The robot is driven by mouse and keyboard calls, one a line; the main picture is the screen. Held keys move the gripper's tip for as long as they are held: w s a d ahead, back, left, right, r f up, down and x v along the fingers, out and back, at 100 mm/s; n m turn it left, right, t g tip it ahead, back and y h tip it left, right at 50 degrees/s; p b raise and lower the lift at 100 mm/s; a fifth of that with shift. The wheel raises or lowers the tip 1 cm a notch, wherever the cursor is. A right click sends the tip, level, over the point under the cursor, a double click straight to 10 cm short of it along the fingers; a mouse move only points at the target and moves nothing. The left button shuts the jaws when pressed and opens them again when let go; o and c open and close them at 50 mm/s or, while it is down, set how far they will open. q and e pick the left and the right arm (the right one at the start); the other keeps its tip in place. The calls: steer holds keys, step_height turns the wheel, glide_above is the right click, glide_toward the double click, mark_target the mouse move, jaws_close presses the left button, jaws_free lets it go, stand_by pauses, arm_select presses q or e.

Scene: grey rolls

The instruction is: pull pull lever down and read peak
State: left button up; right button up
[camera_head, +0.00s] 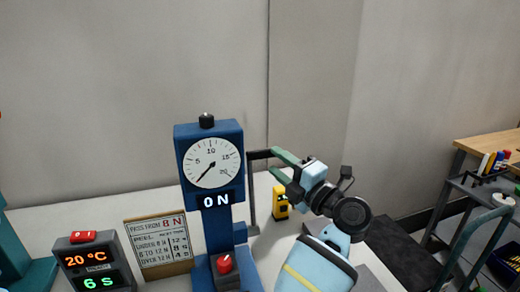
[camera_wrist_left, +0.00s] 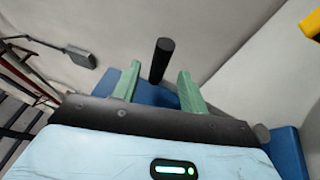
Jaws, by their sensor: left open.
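The blue pull tester (camera_head: 211,135) stands on the white bench with a round dial (camera_head: 212,163), its needle pointing lower left near the low end. The display (camera_head: 216,201) below reads 0 N. The pull lever has a black grip (camera_head: 259,154) at the tester's right, above a thin grey rod (camera_head: 251,195). My left gripper (camera_head: 274,161) is open just right of the grip, with green fingers. In the left wrist view the black grip (camera_wrist_left: 162,60) shows between the open fingers (camera_wrist_left: 158,88), apparently touching neither. My right gripper is not in view.
A results card (camera_head: 158,243) reads pass from 8 N. A box (camera_head: 93,267) shows 20 °C and 6 s. A red knob (camera_head: 224,264) sits on the tester's base. A yellow object (camera_head: 281,205) stands behind my arm. A cart (camera_head: 490,190) is at right.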

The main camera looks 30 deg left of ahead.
mark_target(269, 157)
arm_select(q)
steer(key=p+x, duration=0.1)
steer(key=x, duration=0.6)
jaws_close()
